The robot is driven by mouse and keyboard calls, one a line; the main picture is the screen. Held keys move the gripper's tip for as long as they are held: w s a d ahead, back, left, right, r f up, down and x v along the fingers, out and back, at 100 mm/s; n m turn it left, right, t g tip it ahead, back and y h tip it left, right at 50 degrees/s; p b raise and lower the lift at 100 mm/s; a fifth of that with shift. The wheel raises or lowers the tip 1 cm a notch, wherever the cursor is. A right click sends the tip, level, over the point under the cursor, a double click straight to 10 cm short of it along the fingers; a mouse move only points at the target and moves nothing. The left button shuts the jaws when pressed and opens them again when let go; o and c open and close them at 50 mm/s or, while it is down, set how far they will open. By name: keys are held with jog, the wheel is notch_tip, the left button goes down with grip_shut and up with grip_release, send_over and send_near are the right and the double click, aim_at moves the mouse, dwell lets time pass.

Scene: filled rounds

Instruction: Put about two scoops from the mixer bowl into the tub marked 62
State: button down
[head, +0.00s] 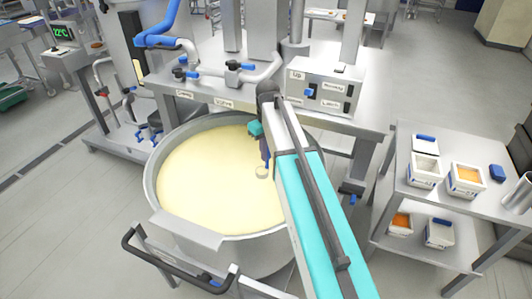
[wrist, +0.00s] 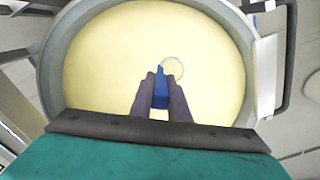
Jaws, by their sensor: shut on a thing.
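The mixer bowl (head: 152,190) is a large round metal bowl holding pale yellow contents (head: 215,185). My gripper (wrist: 160,90) is over the contents, shut on the blue handle of a scoop (wrist: 172,68). The scoop's round head is at the surface of the contents and looks pale inside; I cannot tell how full it is. It also shows in the head view (head: 262,172). Several white tubs stand on the side table at the right, among them an empty-looking tub (head: 425,170) and a tub with orange contents (head: 466,179). Their markings are too small to read.
The side table (head: 410,200) has a lower shelf with a tub of orange contents (head: 399,224) and another tub (head: 440,233). A control box (head: 322,88) and pipes stand behind the bowl. A dark handle rail (head: 150,262) is at the bowl's front.

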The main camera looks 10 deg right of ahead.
aim_at(264, 176)
jog(key=shift+f, duration=0.1)
jog(key=shift+n, duration=0.5)
jog(key=shift+s+a+f+b, duration=0.4)
jog(key=shift+s+f+b, duration=0.6)
jog(key=shift+b, duration=0.85)
jog(key=shift+s+a+f+b, duration=0.4)
jog(key=shift+s+f+b, duration=0.6)
jog(key=shift+b, duration=0.8)
jog(key=shift+s+a+f+b, duration=0.4)
jog(key=shift+s+f+b, duration=0.6)
jog(key=shift+b, duration=0.85)
jog(key=shift+w+f, duration=0.15)
jog(key=shift+w, duration=0.05)
jog(key=shift+a, duration=0.1)
